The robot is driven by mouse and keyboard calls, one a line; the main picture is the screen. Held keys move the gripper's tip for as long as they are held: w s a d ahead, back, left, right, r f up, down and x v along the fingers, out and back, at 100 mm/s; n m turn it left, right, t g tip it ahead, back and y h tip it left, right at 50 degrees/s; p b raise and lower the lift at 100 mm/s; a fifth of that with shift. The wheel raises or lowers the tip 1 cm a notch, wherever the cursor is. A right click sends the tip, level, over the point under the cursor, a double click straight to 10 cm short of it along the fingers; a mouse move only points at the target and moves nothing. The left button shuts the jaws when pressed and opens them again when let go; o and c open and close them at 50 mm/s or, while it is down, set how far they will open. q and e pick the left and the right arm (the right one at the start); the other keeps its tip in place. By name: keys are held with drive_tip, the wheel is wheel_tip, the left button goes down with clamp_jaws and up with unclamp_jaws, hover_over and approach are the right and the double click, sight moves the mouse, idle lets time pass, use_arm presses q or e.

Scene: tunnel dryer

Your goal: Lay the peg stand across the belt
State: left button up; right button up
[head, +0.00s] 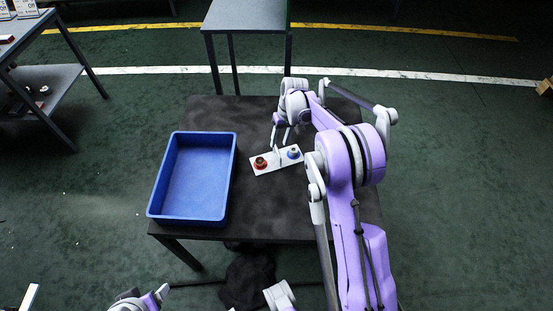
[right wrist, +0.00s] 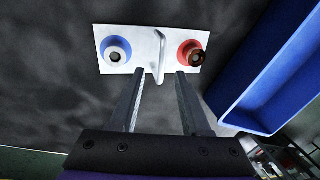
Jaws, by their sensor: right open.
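The peg stand (head: 264,167) is a white plate with a red ring and a blue ring around short pegs. It lies on the dark table, right of the blue tray. An upright handle (right wrist: 159,57) rises from the middle of the plate. My right gripper (head: 281,142) is over the stand from behind. In the right wrist view, its two fingers (right wrist: 159,76) are apart, with the handle just beyond and between their tips and nothing held. I cannot make out a belt.
The blue tray (head: 228,188) is empty on the left of the dark table (head: 270,222). A grey table (head: 247,15) stands beyond. A shelved table (head: 48,75) is at the far left. Open floor lies to the right.

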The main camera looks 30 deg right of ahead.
sight(277, 149)
drive_tip(key=f, duration=0.2)
drive_tip(key=a+f, duration=0.1)
drive_tip(key=f, duration=0.2)
drive_tip(key=shift+s+a+b, duration=0.1)
drive_tip(key=shift+s+b, duration=0.05)
drive_tip(key=shift+b, duration=0.15)
drive_tip(key=shift+c, duration=0.2)
clamp_jaws()
idle(0.9)
